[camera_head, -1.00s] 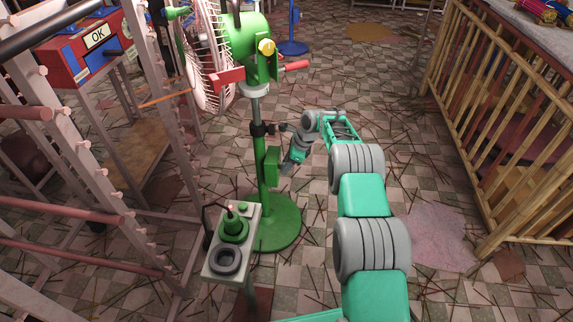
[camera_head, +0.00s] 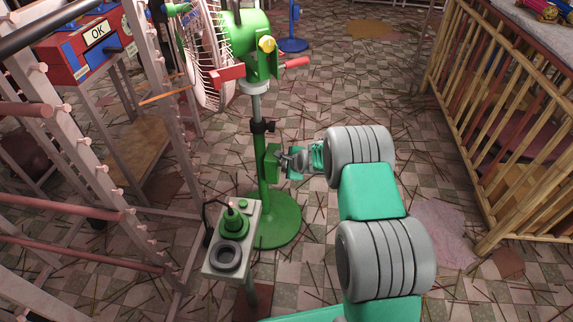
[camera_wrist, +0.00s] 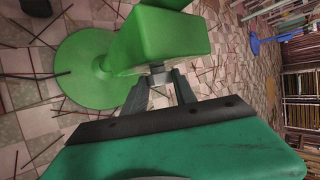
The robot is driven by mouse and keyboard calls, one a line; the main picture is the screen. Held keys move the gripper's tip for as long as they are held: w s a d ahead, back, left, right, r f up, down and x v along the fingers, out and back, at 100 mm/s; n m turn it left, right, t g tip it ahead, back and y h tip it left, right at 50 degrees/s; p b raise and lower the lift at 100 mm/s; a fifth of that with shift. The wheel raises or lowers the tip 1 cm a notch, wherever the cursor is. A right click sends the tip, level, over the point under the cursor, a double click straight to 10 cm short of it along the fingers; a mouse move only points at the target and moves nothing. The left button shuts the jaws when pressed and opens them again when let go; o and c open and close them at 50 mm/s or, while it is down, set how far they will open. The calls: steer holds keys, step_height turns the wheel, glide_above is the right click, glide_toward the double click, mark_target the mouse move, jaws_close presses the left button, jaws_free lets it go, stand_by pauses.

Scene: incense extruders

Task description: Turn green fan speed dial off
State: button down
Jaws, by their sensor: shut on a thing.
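The green fan (camera_head: 250,45) stands on a green pole with a round green base (camera_head: 275,222). Its green control box (camera_head: 271,163) sits partway up the pole; the box also fills the upper middle of the wrist view (camera_wrist: 168,40). A small grey dial (camera_wrist: 158,76) sticks out from the box face. My gripper (camera_wrist: 160,84) is shut on the dial, one finger on either side. In the head view my gripper (camera_head: 283,161) is at the right side of the box. The dial's markings are not visible, so its setting cannot be read.
A grey stand with a green button device (camera_head: 232,232) and a black ring is left of the fan base. A wooden rack (camera_head: 150,130) stands at the left, a bamboo railing (camera_head: 490,130) at the right. Thin sticks litter the tiled floor.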

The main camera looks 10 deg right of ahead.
steer(key=shift+t, duration=0.3)
steer(key=c, duration=1)
jaws_free()
steer(key=shift+a, duration=0.1)
steer(key=shift+s, duration=0.1)
steer(key=p+v, duration=0.3)
steer(key=v, duration=0.4)
steer(key=shift+s+r, duration=0.25)
